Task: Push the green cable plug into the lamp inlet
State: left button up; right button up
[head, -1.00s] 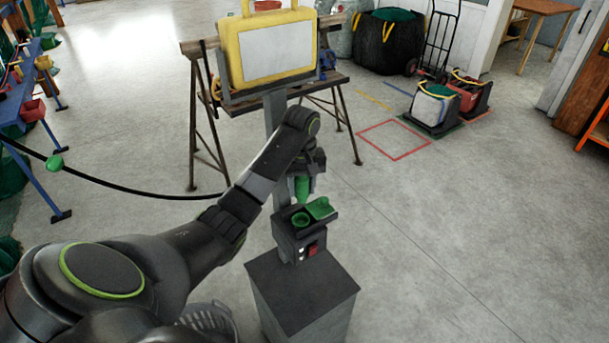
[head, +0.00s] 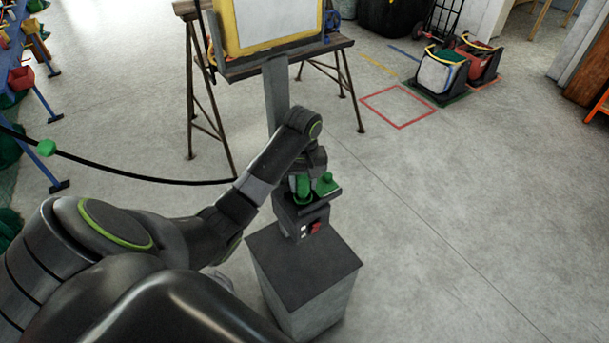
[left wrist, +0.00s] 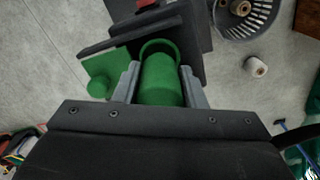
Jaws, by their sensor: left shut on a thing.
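My left gripper (head: 304,174) is above the dark inlet box (head: 297,215) on the lamp's post. In the left wrist view its two grey fingers (left wrist: 159,90) are shut on the green plug (left wrist: 158,72), one on each side. The plug's end is at the green round inlet (left wrist: 160,42), whose rim shows beyond it. I cannot tell how deep the plug is. The inlet's green flap (head: 326,184) stands open beside it; it also shows in the left wrist view (left wrist: 103,72). The gripper hides part of the plug in the head view. My right gripper is not in view.
The yellow-framed lamp (head: 270,22) is above the box, in front of a trestle (head: 350,85). A grey block (head: 308,275) is under the box. A black cable (head: 140,178) with a green piece (head: 46,147) hangs at left.

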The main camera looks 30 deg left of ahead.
pick_arm(q)
jog(key=shift+s+d+f, duration=0.15)
jog(key=shift+d, duration=0.1)
jog(key=shift+f, duration=0.1)
jog(key=shift+a+f, duration=0.1)
jog(key=shift+a, duration=0.1)
jog(key=shift+f, duration=0.35)
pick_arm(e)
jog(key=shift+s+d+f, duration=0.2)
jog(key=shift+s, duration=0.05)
pick_arm(q)
jog(key=shift+f, duration=0.15)
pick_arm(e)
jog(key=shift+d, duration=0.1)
